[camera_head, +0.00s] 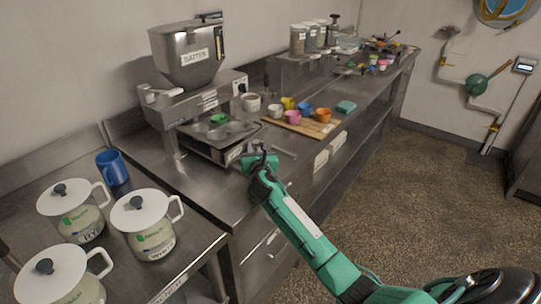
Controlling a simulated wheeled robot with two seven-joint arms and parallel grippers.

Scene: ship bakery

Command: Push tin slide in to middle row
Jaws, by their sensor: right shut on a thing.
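The batter machine (186,66) stands on the steel counter with its hopper above. The tin slide (204,149) is a low metal carriage under the machine, with a labelled front edge. A muffin tin (207,132) with several cups sits on it, and something green lies in one cup. My right gripper (256,159) is at the front right corner of the slide, shut on what looks like its handle, which the fingers mostly hide. Which row of cups is under the hopper outlet I cannot tell. My left gripper is out of view.
A wooden board (304,127) with several coloured cups lies to the right of the slide. White lidded canisters (150,226) and a blue mug (112,167) stand at left. Bare counter lies before the slide.

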